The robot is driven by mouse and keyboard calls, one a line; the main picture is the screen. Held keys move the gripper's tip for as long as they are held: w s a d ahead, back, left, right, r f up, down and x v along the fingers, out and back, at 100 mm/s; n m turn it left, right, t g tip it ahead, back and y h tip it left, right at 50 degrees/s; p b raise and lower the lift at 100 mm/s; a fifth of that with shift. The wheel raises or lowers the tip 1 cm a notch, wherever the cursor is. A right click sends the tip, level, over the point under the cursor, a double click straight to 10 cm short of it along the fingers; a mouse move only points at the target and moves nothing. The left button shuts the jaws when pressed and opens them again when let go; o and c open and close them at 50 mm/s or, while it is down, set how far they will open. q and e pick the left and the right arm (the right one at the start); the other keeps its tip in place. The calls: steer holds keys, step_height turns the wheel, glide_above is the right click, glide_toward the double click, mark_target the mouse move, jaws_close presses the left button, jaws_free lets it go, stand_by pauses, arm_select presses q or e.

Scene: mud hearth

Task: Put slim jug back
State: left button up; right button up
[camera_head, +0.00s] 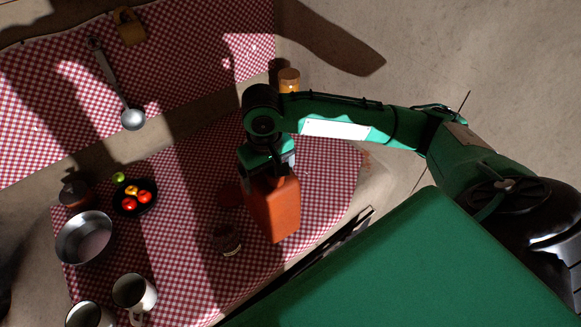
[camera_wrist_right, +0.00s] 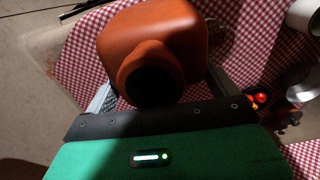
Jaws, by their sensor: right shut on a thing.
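The slim jug (camera_head: 273,208) is a tall orange-brown vessel with flat sides, over the right part of the checked table in the head view. In the right wrist view the jug (camera_wrist_right: 172,35) shows its shoulder and dark round mouth, close in front of the palm. My right gripper (camera_head: 268,176) is shut on the jug near its neck from above, with a finger on each side in the wrist view (camera_wrist_right: 158,88). The jug's base is near the cloth; I cannot tell whether it touches. My left gripper is not in view.
A glass jar (camera_head: 226,239) stands close left of the jug. Farther left are a black bowl of fruit (camera_head: 123,207), a metal pan (camera_head: 84,237) and white mugs (camera_head: 134,292). An amber-topped jar (camera_head: 289,79) stands behind my arm. A ladle (camera_head: 132,117) hangs at the back.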

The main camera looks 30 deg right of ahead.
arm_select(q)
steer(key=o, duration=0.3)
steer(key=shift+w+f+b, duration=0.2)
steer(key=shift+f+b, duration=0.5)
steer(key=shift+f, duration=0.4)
arm_select(e)
steer(key=shift+m, duration=0.6)
steer(key=w+d, duration=0.1)
steer(key=w+d+r, duration=0.1)
steer(key=w+d, duration=0.1)
steer(key=w+d+r, duration=0.1)
steer(key=w+d, duration=0.1)
steer(key=shift+w, duration=0.2)
steer(key=w+d+r+m, duration=0.2)
steer(key=w+d+r, duration=0.4)
steer(key=d+r, duration=0.3)
arm_select(q)
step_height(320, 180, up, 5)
steer(key=p, duration=0.5)
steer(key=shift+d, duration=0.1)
arm_select(e)
step_height(320, 180, down, 19)
steer(key=shift+w+f, duration=0.2)
steer(key=shift+d, duration=0.1)
steer(key=o, duration=1.7)
steer(key=shift+f, duration=0.15)
steer(key=shift+o, duration=0.3)
steer(key=shift+s, duration=0.1)
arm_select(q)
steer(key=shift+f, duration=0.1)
